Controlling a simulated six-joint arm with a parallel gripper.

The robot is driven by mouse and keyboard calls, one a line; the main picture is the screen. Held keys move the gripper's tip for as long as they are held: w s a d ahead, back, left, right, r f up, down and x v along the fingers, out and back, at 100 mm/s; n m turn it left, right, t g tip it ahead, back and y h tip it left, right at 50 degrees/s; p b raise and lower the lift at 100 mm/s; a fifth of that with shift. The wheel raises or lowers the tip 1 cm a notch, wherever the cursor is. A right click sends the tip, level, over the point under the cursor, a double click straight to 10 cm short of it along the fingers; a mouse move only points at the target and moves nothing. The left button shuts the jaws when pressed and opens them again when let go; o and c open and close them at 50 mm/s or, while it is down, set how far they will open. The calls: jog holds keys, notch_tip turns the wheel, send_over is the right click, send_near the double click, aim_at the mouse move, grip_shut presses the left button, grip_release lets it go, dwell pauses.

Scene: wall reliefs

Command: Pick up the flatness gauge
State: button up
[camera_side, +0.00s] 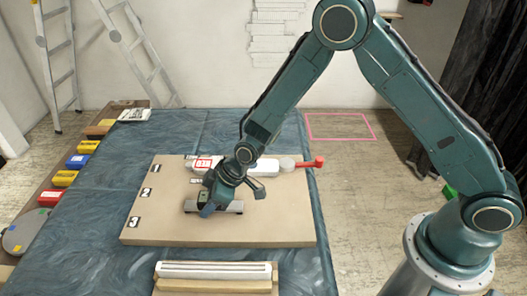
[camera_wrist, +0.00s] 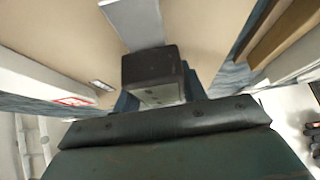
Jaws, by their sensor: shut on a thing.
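The flatness gauge (camera_side: 232,207) is a grey flat bar with a dark block on it. It lies low over the tan board in the side view, and I cannot tell whether it touches the board. My gripper (camera_side: 208,204) points down over the gauge's middle and is shut on its block. In the wrist view the gauge's dark block (camera_wrist: 152,68) sits in front of the gripper body, with the grey bar running away at the top. The fingers are mostly hidden there.
The tan board (camera_side: 150,228) lies on a blue-covered table (camera_side: 80,210). Behind the gauge lies a white tube with a red end (camera_side: 265,167). A bundle of pale strips (camera_side: 215,271) lies at the front. Several coloured boxes (camera_side: 63,178) line the left edge.

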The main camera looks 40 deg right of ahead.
notch_tip(320, 180, up, 20)
dwell(0.7)
jog(key=shift+d+f, duration=0.1)
dwell(0.4)
jog(key=w+d+r, duration=0.1)
jog(key=w+d, duration=0.1)
jog(key=d, duration=0.7)
jog(key=w+d+r, duration=0.2)
jog(key=d, duration=0.6)
notch_tip(320, 180, down, 16)
jog(key=shift+w+f, duration=0.1)
jog(key=shift+f, duration=0.05)
jog(key=shift+f, duration=2.1)
jog(key=shift+f, duration=0.15)
